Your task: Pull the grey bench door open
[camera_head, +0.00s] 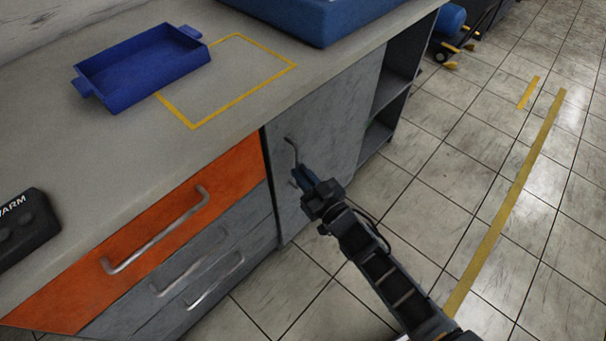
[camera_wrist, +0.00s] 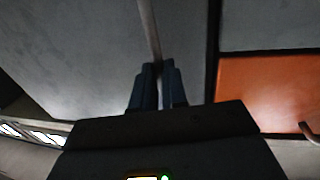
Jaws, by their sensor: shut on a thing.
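The grey bench door (camera_head: 337,118) is a flat panel under the worktop, right of the drawers. It looks flush with the bench front; I cannot tell if there is a small gap. Its thin metal bar handle (camera_head: 290,148) stands near the door's left edge. My gripper (camera_head: 300,176) is at the lower part of this handle. In the wrist view, the two blue fingers of my gripper (camera_wrist: 158,72) are shut around the handle (camera_wrist: 149,28), with the grey door (camera_wrist: 80,50) behind. The fingers hide the handle's lower end.
An orange drawer (camera_head: 150,235) and grey drawers (camera_head: 205,262) with bar handles are left of the door. Open shelves (camera_head: 392,95) are to its right. A blue tray (camera_head: 145,70) sits on the worktop (camera_head: 60,130). The tiled floor (camera_head: 430,215) before the door is clear.

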